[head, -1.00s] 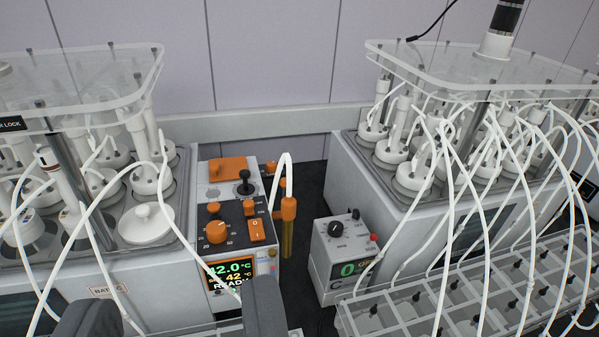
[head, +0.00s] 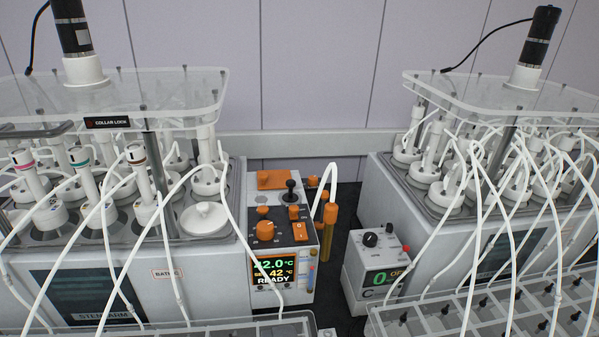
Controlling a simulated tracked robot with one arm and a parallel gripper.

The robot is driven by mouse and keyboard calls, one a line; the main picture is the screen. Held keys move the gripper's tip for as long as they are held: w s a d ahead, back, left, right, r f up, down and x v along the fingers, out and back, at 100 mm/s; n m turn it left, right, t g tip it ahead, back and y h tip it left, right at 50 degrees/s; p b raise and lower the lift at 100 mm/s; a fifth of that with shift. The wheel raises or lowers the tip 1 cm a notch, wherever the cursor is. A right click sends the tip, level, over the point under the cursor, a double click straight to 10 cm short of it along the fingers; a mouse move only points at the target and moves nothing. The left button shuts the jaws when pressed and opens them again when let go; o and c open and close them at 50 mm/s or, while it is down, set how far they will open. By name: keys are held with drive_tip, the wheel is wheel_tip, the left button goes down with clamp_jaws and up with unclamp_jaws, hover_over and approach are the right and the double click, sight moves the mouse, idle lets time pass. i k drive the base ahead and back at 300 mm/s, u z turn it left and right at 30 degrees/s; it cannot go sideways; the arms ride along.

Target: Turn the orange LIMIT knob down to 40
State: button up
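A control unit (head: 257,190) stands between the two reactor baths. Its sloped dark panel carries a large orange knob (head: 265,229) with a scale round it, a small orange knob (head: 263,211) above that, another small orange control (head: 294,212) and an orange rocker switch (head: 300,231). The labels are too small to read, so I cannot tell which is LIMIT. The display (head: 274,270) below reads 42.0 °C, a second line with 42 °C, and READY. My gripper is not in view.
A white hose arches to an orange fitting (head: 330,214) right of the unit. Thin white tubes hang before the left bath (head: 215,275) and right bath (head: 385,200). A grey box (head: 375,262) with a black knob shows a green 0. Racks stand in front.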

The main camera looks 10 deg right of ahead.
sight(313, 181)
drive_tip(key=i, duration=0.85)
drive_tip(key=z, duration=0.05)
